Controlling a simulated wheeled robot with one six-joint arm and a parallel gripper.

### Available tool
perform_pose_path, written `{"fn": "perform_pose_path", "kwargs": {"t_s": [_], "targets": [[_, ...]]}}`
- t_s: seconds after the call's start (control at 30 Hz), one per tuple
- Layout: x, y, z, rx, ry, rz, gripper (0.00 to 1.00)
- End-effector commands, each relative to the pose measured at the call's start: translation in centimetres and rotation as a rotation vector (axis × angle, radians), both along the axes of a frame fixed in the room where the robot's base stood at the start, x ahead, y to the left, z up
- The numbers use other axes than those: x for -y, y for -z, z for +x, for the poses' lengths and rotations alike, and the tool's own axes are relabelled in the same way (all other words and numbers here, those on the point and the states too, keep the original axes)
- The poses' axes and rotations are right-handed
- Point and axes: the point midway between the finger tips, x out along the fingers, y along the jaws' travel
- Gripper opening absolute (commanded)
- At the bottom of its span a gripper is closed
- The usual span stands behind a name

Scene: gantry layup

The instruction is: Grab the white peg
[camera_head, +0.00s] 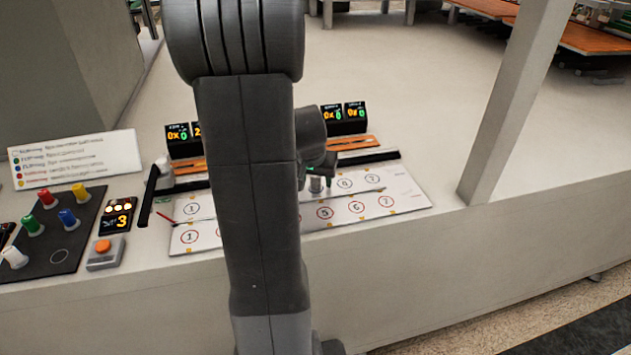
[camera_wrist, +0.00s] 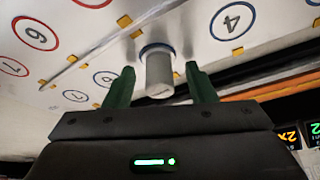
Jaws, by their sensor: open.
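A white peg (camera_wrist: 159,76) stands on a blue-ringed circle of the white numbered board (camera_wrist: 190,22). My gripper (camera_wrist: 160,69) is open, with one green finger on each side of this peg and a visible gap to each. In the head view the peg (camera_head: 316,185) shows below my gripper (camera_head: 317,172), and my arm hides part of the board (camera_head: 405,195). Another white peg (camera_head: 14,257) sits on the dark mat (camera_head: 45,262) at the far left, beside red, green, blue and yellow pegs.
Small black displays (camera_head: 343,117) and orange strips stand behind the board. A sign (camera_head: 75,158), a counter (camera_head: 116,218) and an orange button box (camera_head: 105,252) are to the left. A pale post (camera_head: 512,105) rises at the right. The table behind the displays is clear.

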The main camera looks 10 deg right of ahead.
Motion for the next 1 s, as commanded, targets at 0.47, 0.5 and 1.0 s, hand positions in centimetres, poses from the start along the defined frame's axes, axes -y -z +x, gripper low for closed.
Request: {"fn": "perform_pose_path", "kwargs": {"t_s": [0.47,0.5,1.0], "targets": [[0.0,0.1,0.0,0.000,0.000,0.000,0.09],[0.0,0.1,0.0,0.000,0.000,0.000,0.09],[0.0,-4.8,0.2,0.007,0.001,-0.001,0.09]]}}
